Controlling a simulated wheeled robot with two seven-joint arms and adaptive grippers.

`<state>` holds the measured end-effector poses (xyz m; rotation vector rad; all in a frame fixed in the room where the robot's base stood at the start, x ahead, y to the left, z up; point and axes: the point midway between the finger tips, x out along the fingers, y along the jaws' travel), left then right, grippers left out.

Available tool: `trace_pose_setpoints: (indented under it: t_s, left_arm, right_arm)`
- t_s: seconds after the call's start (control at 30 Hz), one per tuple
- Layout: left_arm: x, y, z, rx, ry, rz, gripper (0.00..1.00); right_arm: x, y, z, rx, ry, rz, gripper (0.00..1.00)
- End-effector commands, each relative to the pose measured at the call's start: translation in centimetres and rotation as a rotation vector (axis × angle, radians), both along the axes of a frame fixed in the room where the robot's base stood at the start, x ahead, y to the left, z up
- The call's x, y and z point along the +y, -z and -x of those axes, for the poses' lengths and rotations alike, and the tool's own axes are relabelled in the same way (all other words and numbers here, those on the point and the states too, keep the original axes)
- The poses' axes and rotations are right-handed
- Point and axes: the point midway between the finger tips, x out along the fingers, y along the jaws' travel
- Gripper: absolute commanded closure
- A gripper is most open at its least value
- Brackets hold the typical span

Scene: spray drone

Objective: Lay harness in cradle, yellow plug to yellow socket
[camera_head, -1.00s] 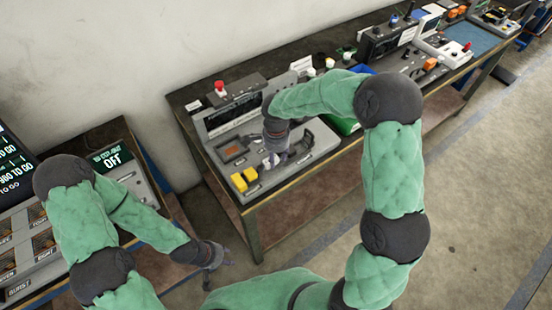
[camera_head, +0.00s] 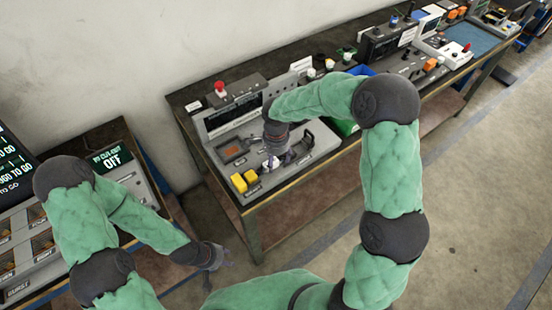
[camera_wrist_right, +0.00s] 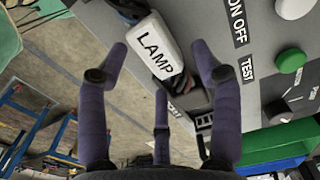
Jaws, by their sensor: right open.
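Two yellow blocks (camera_head: 244,181) sit at the front left corner of a grey bench panel (camera_head: 225,175); I cannot tell whether they are plug or socket. No harness can be made out, and the cradle is not clearly identifiable. My right gripper (camera_head: 278,160) is low over the panel, just right of the yellow blocks. In the right wrist view its fingers (camera_wrist_right: 159,62) are spread open around a white block labelled LAMP (camera_wrist_right: 155,43), with no clear grip on it. My left gripper (camera_head: 215,257) hangs in front of the bench, away from the panel; its fingers are too small to read.
A red button (camera_head: 220,88) stands on a box behind the panel. A dark upright bracket (camera_head: 305,142) is right of my right gripper. A green bin (camera_wrist_right: 275,150) shows in the right wrist view. The floor before the bench is clear.

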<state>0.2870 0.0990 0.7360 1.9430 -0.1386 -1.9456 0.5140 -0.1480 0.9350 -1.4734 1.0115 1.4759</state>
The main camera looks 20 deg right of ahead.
Motion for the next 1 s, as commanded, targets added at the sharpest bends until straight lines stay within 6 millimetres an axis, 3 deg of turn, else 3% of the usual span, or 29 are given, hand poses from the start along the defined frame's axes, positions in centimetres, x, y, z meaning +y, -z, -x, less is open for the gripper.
trace_pose_setpoints:
  t_s: [0.6, 0.8, 1.0]
  left_arm:
    - [0.0, -2.0, 0.0, 0.000, 0.000, 0.000, 0.60]
    - [0.0, -2.1, 0.0, 0.000, 0.000, 0.000, 0.60]
    - [0.0, -2.1, 0.0, 0.000, 0.000, 0.000, 0.60]
  right_arm:
    - [0.0, -10.7, -0.1, -0.002, 0.000, 0.000, 0.35]
    - [0.0, -12.0, -0.1, -0.001, 0.000, 0.001, 0.35]
    - [0.0, -12.1, -0.1, 0.000, 0.000, 0.001, 0.35]
